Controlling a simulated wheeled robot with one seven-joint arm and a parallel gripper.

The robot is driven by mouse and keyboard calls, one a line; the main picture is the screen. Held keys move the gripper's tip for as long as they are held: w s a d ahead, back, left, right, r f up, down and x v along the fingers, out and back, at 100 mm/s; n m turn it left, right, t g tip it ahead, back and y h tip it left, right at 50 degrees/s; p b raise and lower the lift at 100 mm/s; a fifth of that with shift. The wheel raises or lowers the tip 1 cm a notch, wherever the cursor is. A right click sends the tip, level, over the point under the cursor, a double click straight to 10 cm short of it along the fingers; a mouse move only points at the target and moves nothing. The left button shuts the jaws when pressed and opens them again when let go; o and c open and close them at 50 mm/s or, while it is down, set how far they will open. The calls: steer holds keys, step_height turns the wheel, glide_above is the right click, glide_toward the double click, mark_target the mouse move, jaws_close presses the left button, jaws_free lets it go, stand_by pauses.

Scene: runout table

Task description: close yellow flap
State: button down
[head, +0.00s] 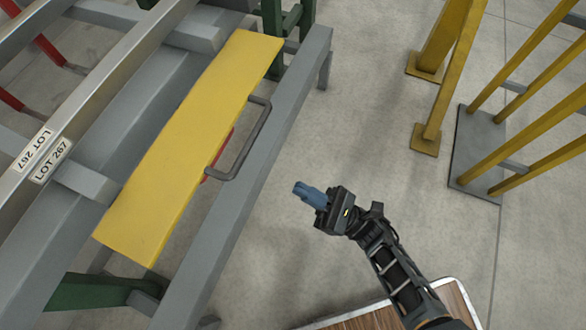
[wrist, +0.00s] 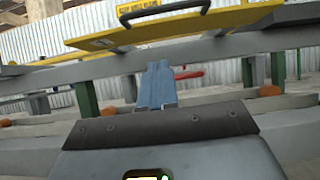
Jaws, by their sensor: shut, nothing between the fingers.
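The yellow flap (head: 195,140) is a long flat panel on the grey runout table (head: 262,150) in the head view. A dark bar handle (head: 245,145) stands along its right edge. In the wrist view the flap (wrist: 165,32) shows at the top, tilted, with its handle (wrist: 160,12) above it. My gripper (head: 298,189) has blue fingers, shut and empty, over the floor to the right of the table. It is apart from the handle. In the wrist view my fingers (wrist: 157,85) point toward the table, below the flap. Whether the flap touches a support underneath is hidden.
Yellow posts (head: 440,80) and a grey-based yellow rack (head: 478,150) stand at the right. Metal bars labelled LOT 267 (head: 50,160) lie at the left. A wooden-topped surface (head: 455,300) is beneath my arm. The floor between table and posts is clear.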

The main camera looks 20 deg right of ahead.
steer(key=s+d+r+p+x, duration=0.1)
steer(key=r+p+x, duration=0.1)
steer(key=x, duration=1)
steer(key=shift+r, duration=0.3)
